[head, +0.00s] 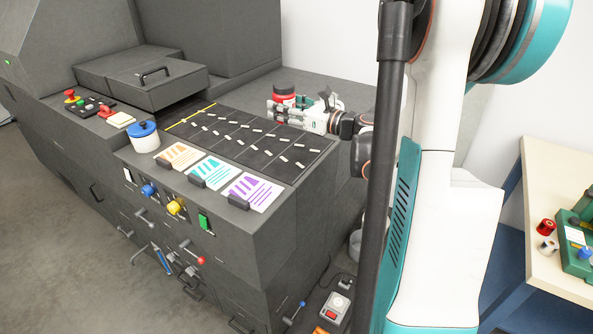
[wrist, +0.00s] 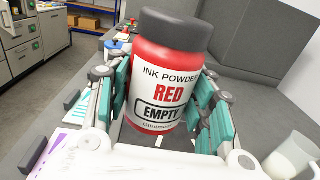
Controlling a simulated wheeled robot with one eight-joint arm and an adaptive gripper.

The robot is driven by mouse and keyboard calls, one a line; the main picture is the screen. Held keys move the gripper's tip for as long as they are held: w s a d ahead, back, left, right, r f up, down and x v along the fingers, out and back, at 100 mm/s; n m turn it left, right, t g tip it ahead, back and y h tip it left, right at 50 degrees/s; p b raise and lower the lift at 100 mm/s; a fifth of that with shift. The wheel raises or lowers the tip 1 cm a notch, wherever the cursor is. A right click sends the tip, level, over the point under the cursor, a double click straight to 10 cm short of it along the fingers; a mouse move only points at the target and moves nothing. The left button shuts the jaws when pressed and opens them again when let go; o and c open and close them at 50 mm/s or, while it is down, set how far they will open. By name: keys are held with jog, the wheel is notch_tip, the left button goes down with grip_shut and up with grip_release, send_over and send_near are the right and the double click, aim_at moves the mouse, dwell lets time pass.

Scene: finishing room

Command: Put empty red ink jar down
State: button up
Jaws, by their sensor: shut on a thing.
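The empty red ink jar (wrist: 163,90) has a black lid and a white label reading "INK POWDER RED EMPTY". My gripper (wrist: 163,125) is shut around its sides, with teal pads to the left and right of it. The jar leans slightly in the wrist view. In the head view the jar (head: 284,92) shows behind my gripper (head: 285,107), over the far end of the dark machine top. I cannot tell whether its base touches a surface; its lower part is hidden there.
A black panel (head: 262,149) with white marks lies before my gripper. A white pot with a blue lid (head: 144,139) and coloured cards (head: 210,171) stand along its near side. A pale cup (wrist: 292,157) is at lower right in the wrist view. A table (head: 540,165) stands right.

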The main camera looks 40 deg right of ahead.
jog(key=shift+s+d+r+y, duration=0.15)
jog(key=shift+s+d+r, duration=0.15)
jog(key=shift+s+d, duration=0.2)
jog(key=shift+s+d+r+y, duration=0.15)
jog(key=shift+s+d+r, duration=0.2)
jog(key=shift+s, duration=0.25)
jog(key=f+b, duration=0.2)
jog(key=f, duration=0.4)
jog(key=f+b, duration=0.2)
jog(key=f, duration=0.5)
jog(key=f+b, duration=0.2)
jog(key=f, duration=0.5)
jog(key=shift+s+d+b, duration=0.15)
jog(key=shift+s+b, duration=0.1)
jog(key=shift+b, duration=0.15)
jog(key=shift+f, duration=0.1)
jog(key=o, duration=1.1)
